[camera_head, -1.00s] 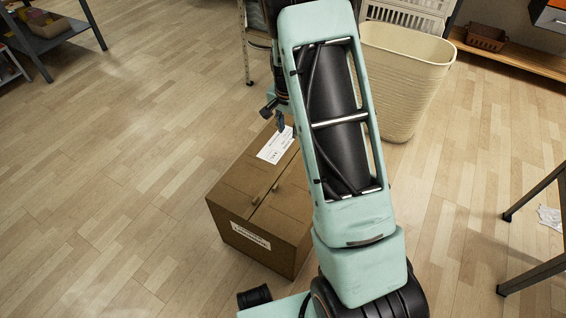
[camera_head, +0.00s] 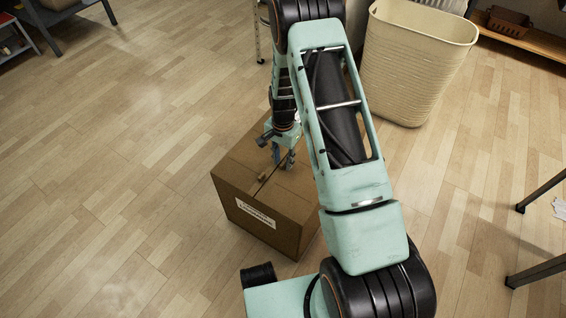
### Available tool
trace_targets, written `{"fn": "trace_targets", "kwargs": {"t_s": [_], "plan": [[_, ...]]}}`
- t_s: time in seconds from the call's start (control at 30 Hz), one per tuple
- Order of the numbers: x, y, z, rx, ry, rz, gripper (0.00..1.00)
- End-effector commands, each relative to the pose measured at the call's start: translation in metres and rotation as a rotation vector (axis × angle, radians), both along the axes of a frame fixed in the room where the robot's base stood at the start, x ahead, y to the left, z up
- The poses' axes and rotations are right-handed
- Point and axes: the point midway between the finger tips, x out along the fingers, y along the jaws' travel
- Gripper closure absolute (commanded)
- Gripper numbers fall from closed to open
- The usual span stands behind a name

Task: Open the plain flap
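A closed brown cardboard box (camera_head: 232,180) stands on the floor, with a seam between its two top flaps. The plain flap (camera_head: 292,203) is right of the seam, partly hidden by my arm. A small tab (camera_head: 262,176) shows near the seam. My gripper (camera_head: 283,163) points down over the box top near the seam, its fingers apart with nothing visible between them. Whether the fingertips touch the cardboard I cannot tell. The paper label on the other flap is hidden behind the gripper.
A white label (camera_head: 255,213) is on the box's front side. A tall cream bin (camera_head: 415,65) stands behind, to the right. A dark table leg (camera_head: 540,190) is at the right edge. The wooden floor (camera_head: 110,190) left of the box is clear.

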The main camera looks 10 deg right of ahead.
Motion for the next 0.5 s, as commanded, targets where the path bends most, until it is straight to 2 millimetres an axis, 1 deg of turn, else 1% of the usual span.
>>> {"fn": "trace_targets", "kwargs": {"t_s": [0.03, 0.1, 0.37, 0.5], "plan": [[0.0003, 0.0000, -0.0037, 0.000, 0.000, 0.000, 0.74], [0.0007, 0.0000, -0.0050, 0.000, -0.001, 0.000, 0.74], [0.0008, -0.0001, -0.0050, 0.000, -0.001, 0.000, 0.75], [0.0007, -0.0001, -0.0049, 0.000, -0.001, 0.000, 0.90]]}}
